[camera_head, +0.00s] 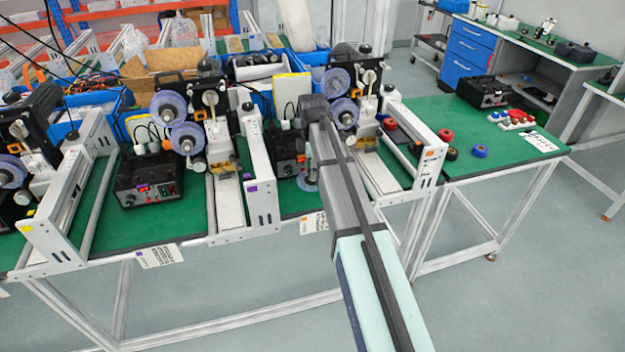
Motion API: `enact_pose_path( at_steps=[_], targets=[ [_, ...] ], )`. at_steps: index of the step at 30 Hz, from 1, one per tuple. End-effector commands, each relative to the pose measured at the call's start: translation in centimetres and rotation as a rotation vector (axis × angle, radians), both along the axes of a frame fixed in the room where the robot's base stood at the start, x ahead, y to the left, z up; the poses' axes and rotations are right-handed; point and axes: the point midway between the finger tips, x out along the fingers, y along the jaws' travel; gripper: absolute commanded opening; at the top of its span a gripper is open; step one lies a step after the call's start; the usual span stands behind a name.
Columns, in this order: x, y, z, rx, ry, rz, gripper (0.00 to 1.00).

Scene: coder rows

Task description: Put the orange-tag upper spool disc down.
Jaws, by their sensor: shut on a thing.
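My arm reaches in from the bottom right. My gripper (309,163) points down beside the orange-tag machine, partly hidden by the arm. It is shut on a blue-grey spool disc (306,184), which shows only in part at the fingertips, low over the green table. Whether the disc touches the table cannot be told. The orange-tag machine stands to the right, with an orange tag (428,153) on its white frame. It carries an upper disc (337,82) and a lower disc (345,113), both bluish.
A black control box (287,153) stands close behind the gripper. The purple-tag machine's white rail (258,180) is to the left.

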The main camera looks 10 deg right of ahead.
Motion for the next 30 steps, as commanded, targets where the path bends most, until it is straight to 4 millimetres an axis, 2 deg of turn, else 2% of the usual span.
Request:
enact_pose_path(
  at_steps=[3, 10, 17, 27, 28, 30],
  targets=[
    [0.0, 0.0, -1.2, 0.0, 0.001, 0.0, 0.0],
    [-0.1, 0.0, -2.6, 0.001, 0.002, 0.0, 0.0],
    [0.0, 0.0, -5.2, 0.001, 0.001, 0.0, 0.0],
    [0.0, 0.0, -5.6, 0.001, 0.0, 0.0, 0.0],
    [0.0, 0.0, -5.7, 0.0, 0.0, 0.0, 0.38],
    [0.0, 0.0, -5.6, 0.0, 0.0, 0.0, 0.59]
  ],
)
